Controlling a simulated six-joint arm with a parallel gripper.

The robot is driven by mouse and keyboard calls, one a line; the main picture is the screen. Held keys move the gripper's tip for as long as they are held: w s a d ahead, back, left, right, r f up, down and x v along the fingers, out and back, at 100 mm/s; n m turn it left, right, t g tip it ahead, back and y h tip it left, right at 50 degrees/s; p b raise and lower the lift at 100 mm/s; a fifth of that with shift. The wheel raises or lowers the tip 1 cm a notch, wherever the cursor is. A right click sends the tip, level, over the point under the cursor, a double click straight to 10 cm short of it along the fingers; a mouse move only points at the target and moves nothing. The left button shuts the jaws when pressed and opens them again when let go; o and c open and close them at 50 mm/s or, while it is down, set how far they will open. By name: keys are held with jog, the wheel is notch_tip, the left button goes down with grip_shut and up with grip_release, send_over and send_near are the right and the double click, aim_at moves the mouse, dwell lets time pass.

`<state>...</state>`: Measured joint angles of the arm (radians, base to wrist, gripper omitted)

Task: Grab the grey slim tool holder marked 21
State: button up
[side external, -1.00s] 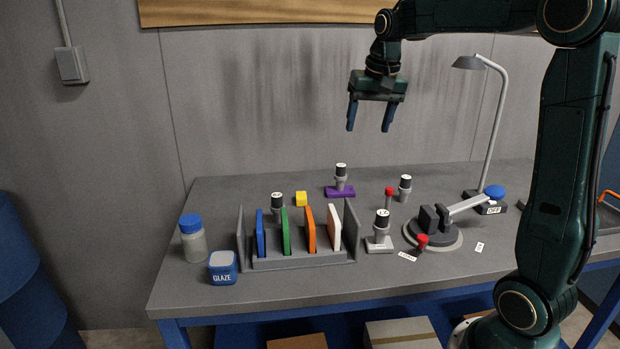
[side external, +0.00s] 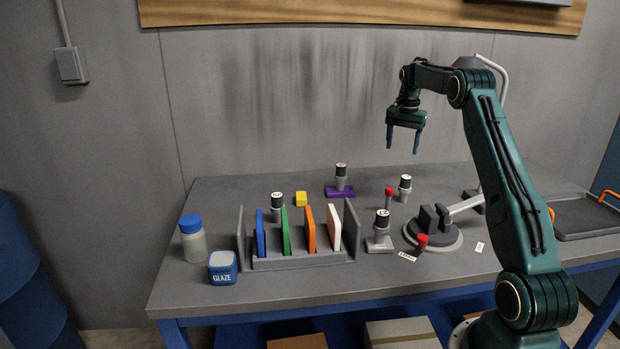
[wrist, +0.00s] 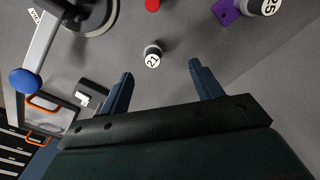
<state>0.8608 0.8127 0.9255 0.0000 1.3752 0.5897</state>
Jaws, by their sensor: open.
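The slim grey tool holder marked 21 (wrist: 152,60) stands upright on the bench in the wrist view, just beyond and between my fingertips. In the side view it appears to be the slim holder (side external: 405,190) with a black upper part and white top, right of the small red-topped piece. My gripper (side external: 402,148) is open and empty, pointing down above the back of the bench, well above that holder. In the wrist view my gripper (wrist: 160,70) shows two blue fingers spread apart, not touching anything.
Another holder, marked 25 (wrist: 268,6), stands on a purple base (side external: 340,192). A red-topped piece (side external: 389,192) is close left of holder 21. A round clamp fixture (side external: 433,236), a holder on a grey base (side external: 380,247) and a rack of coloured plates (side external: 300,262) stand nearer the front.

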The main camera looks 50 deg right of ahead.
aim_at(406, 177)
jog(key=shift+m, duration=0.5)
jog(key=d+f, duration=0.1)
jog(key=s+d+f, duration=0.1)
jog(key=d+f, duration=0.1)
jog(key=shift+s+d, duration=0.15)
jog(key=shift+s, duration=0.15)
jog(key=shift+f, duration=4.25)
jog(key=shift+f, duration=0.1)
jog(key=shift+f, duration=2.5)
jog(key=shift+c, duration=0.5)
jog(key=c, duration=1.1)
jog(key=shift+r, duration=0.1)
jog(key=shift+c, duration=0.6)
